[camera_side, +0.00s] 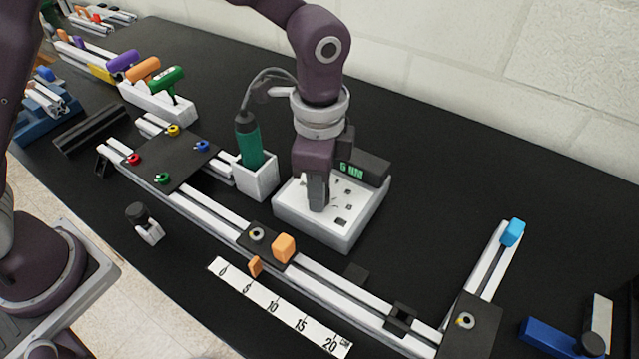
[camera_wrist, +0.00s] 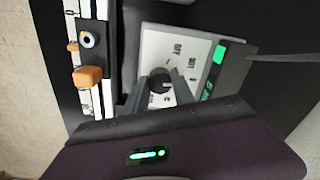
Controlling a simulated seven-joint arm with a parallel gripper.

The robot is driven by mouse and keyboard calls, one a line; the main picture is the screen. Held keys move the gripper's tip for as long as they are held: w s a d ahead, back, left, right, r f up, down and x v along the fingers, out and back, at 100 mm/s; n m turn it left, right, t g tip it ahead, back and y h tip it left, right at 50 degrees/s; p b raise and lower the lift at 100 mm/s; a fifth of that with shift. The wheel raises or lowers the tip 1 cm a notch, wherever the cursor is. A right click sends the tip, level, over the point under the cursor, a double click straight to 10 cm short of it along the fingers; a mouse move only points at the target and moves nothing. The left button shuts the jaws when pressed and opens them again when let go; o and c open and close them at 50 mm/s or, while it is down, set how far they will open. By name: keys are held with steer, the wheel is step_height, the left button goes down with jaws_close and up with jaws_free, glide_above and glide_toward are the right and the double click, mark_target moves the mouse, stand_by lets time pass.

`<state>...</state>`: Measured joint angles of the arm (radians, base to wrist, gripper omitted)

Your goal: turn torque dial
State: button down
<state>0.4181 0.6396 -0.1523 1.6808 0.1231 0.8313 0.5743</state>
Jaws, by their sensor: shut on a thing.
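The torque dial (camera_wrist: 160,80) is a small dark round knob with a light pointer mark, on the white face of a control box (camera_wrist: 200,48). The face has printed labels around the knob, and "OFF" is readable. My gripper (camera_wrist: 159,84) has one finger on each side of the knob and is shut on it. In the side view my gripper (camera_side: 318,203) points down onto the white box (camera_side: 347,236) and hides the dial. A dark display (camera_side: 365,168) with green characters stands at the back of the box.
A green-handled screwdriver (camera_side: 248,145) with a cable stands in a white holder (camera_side: 258,183) just left of the box. A light extrusion rail (camera_side: 335,285) with an orange block (camera_side: 284,247) runs in front. Bare black table lies right of the box.

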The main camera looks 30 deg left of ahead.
steer(key=n, duration=0.6)
steer(key=shift+n, duration=0.3)
steer(key=n, duration=0.5)
steer(key=shift+d+r+n, duration=0.1)
steer(key=shift+n, duration=0.3)
steer(key=c, duration=1.1)
jaws_free()
steer(key=shift+o, duration=0.2)
step_height(320, 180, up, 7)
steer(key=shift+r, duration=0.1)
